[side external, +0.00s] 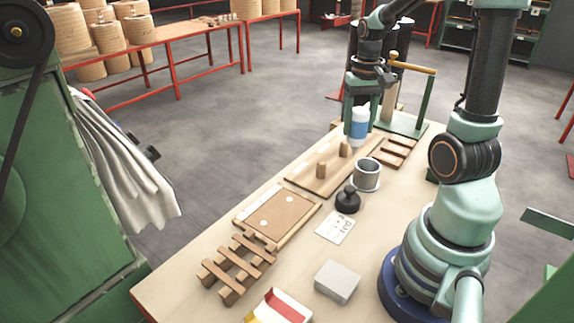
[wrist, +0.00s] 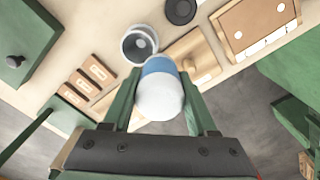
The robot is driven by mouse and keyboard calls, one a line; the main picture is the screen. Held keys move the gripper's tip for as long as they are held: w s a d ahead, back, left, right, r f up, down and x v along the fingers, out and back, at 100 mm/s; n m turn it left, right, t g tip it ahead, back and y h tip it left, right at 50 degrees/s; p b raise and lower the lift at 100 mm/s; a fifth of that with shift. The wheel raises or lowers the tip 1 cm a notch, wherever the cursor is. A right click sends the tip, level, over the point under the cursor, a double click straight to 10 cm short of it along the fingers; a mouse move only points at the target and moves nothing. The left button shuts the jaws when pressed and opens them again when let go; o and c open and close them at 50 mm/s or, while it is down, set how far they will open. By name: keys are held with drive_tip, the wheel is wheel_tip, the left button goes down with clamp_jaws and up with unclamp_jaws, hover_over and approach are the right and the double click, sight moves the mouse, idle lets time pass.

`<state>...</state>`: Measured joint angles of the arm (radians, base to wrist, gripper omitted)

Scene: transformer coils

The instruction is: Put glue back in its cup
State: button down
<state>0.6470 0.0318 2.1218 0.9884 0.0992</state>
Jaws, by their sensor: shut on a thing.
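The glue is a white bottle (side external: 358,133) with a blue band, and it also shows in the wrist view (wrist: 161,92). My gripper (side external: 359,112) is shut on it, with one green finger on each side in the wrist view (wrist: 160,84). The bottle looks upright in the side view. I cannot tell exactly how high its bottom is above the table. The cup is a grey, open-topped cup (side external: 367,171) on a round base, just in front of the bottle and apart from it. In the wrist view the cup (wrist: 139,46) is beyond the bottle, slightly left.
A card (side external: 336,228) and grey block (side external: 337,281) lie nearer the front.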

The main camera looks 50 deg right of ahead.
drive_tip(key=s+d+m, duration=0.1)
drive_tip(key=s+d, duration=0.2)
wheel_tip(320, 180, down, 8)
drive_tip(key=shift+r, duration=0.2)
idle(0.9)
drive_tip(key=shift+s, duration=0.1)
drive_tip(key=shift+c, duration=0.6)
unclamp_jaws()
wheel_tip(320, 180, up, 12)
